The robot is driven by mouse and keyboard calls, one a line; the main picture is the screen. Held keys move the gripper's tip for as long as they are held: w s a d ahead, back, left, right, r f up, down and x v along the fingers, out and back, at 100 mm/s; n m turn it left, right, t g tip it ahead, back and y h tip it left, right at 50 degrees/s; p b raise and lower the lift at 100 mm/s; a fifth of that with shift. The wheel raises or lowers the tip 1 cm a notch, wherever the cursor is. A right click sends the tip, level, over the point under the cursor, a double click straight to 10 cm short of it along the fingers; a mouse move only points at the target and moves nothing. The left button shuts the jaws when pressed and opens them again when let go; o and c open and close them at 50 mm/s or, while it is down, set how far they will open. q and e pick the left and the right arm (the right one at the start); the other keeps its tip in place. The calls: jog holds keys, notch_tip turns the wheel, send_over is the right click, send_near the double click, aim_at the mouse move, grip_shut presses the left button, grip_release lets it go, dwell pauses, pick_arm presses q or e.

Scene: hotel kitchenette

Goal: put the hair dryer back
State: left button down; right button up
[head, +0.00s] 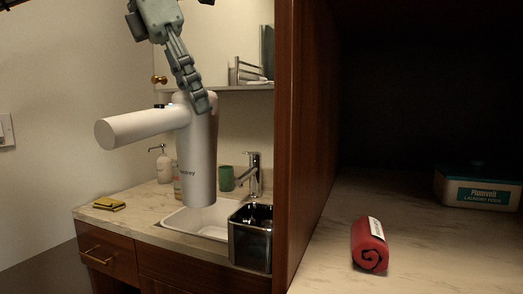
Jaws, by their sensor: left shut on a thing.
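The white hair dryer (202,155) is held in the air in the head view, in front of the sink counter. Its thick body hangs upright and its other long part points left. My left gripper (197,98) reaches down from the top and is shut on its upper end. The far finger is partly hidden, so the exact grip is hard to see. My right gripper is not in view.
Behind the dryer are a sink (195,222), a faucet (254,175), a green cup (227,178) and a soap bottle (163,163). A dark open-topped box (251,242) stands at the counter's right. A cabinet wall (305,130) borders a compartment with a red roll (369,244) and laundry box (480,190).

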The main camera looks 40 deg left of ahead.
pick_arm(q)
jog(key=w+d, duration=0.3)
jog(key=d, duration=0.7)
notch_tip(320, 180, down, 7)
jog(key=shift+d+p, duration=0.4)
jog(key=c, duration=0.7)
grip_release()
jog(key=shift+s+f, duration=0.1)
jog(key=shift+c, duration=0.2)
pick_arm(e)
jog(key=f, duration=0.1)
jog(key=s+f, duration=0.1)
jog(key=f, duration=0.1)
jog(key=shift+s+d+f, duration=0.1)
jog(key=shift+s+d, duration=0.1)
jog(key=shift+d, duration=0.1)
